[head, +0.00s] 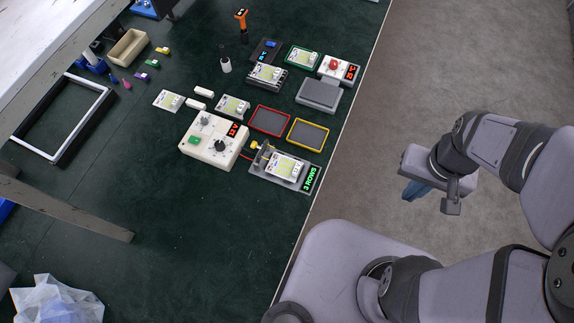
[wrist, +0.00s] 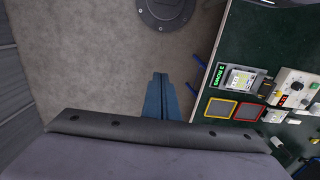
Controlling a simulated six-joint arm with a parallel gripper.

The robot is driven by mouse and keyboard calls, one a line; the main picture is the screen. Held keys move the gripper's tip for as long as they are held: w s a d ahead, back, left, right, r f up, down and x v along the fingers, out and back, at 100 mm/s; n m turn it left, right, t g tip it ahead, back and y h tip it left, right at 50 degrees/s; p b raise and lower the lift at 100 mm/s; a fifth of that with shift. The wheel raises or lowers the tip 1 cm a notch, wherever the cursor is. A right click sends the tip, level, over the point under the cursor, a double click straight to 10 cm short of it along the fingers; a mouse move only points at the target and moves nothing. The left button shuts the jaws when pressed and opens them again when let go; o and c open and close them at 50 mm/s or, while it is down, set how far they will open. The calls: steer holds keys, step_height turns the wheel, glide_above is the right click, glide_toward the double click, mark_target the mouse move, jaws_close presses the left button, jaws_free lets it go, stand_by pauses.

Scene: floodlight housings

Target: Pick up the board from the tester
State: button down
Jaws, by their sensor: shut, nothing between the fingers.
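A white board with yellow strips (head: 284,167) lies on a grey tester plate (head: 262,170) with a lit green display (head: 312,179), near the table's right edge. In the wrist view the board (wrist: 240,80) is at the right, beside the green display (wrist: 219,74). My gripper (head: 414,190) is off the table, over the floor to the right of the tester. Its blue fingers (wrist: 159,84) are together and empty, well apart from the board.
A white box with knobs (head: 214,139) stands left of the tester, with a red wire between. Red (head: 269,121) and yellow (head: 308,135) framed trays lie behind it. More boards and devices stand farther back. The table's front-left area is largely clear.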

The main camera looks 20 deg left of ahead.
steer(key=c, duration=1.6)
jaws_free()
steer(key=shift+c, duration=0.2)
